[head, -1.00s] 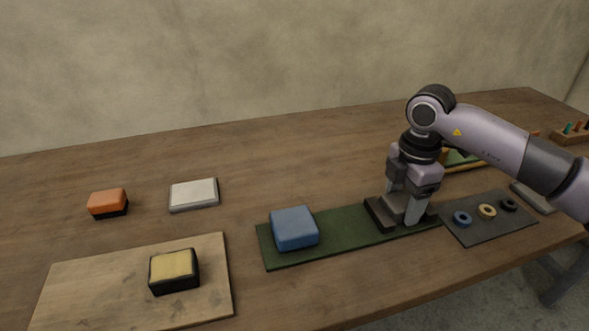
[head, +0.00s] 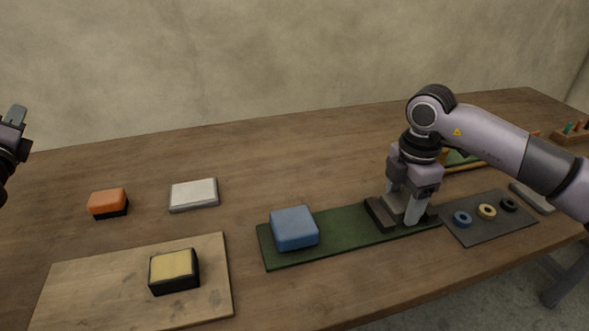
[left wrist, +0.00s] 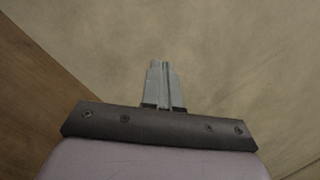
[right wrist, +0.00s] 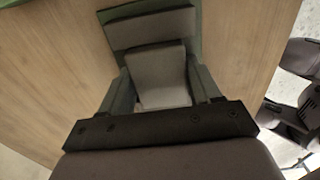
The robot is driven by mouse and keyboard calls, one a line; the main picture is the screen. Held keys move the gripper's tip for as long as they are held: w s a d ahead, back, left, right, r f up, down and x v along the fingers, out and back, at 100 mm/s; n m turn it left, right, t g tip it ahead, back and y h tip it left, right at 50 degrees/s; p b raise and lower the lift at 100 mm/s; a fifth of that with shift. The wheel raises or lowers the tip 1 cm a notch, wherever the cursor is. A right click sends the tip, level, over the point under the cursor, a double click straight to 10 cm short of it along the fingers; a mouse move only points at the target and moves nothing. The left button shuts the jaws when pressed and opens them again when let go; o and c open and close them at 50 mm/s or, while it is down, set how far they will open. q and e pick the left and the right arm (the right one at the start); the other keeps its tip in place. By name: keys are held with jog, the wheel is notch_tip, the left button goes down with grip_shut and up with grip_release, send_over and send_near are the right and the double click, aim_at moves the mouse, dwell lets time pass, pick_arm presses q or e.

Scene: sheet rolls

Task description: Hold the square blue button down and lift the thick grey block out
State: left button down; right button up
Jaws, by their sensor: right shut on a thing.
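The square blue button (head: 294,228) stands raised on the left end of a green board (head: 345,232); nothing touches it. The thick grey block (right wrist: 160,75) is between the fingers of my right gripper (head: 402,207), at the right end of the board beside a darker grey piece (right wrist: 150,28). My right gripper is shut on the block, which sits low at the board; the fingers hide part of it in the head view. My left gripper (head: 14,118) is at the far left edge, far from the button. Its fingers (left wrist: 162,85) are together and empty.
A wooden board (head: 215,290) with a yellow-topped black block (head: 174,270) lies front left. An orange block (head: 108,202) and a pale grey pad (head: 194,194) lie behind it. A dark mat (head: 480,228) with rings is right of the green board. The table's middle back is clear.

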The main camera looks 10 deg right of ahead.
pick_arm(q)
jog(key=s+d+r+m+g+h, duration=0.2)
jog(key=d+m+g+h, duration=0.45)
jog(key=d, duration=1.35)
jog(key=s+d+r+m+g+h, duration=0.3)
jog(key=d+m+h, duration=0.6)
jog(key=d, duration=1.1)
jog(key=s+d+f+m+g+y, duration=0.3)
jog(key=s+d+f+m+g, duration=0.1)
jog(key=s+d+g, duration=0.65)
jog(key=shift+s+d+f+t+y, duration=0.35)
jog(key=shift+s+f+y, duration=0.9)
jog(key=shift+s+y, duration=0.5)
jog(key=shift+s+d+f+t+y, duration=0.2)
jog(key=shift+s+f+t+y, duration=0.25)
jog(key=shift+s+f+y, duration=1.05)
jog(key=shift+s+d+f+t+y, duration=0.35)
jog(key=shift+s+f+y, duration=0.6)
jog(key=shift+s+y, duration=1.1)
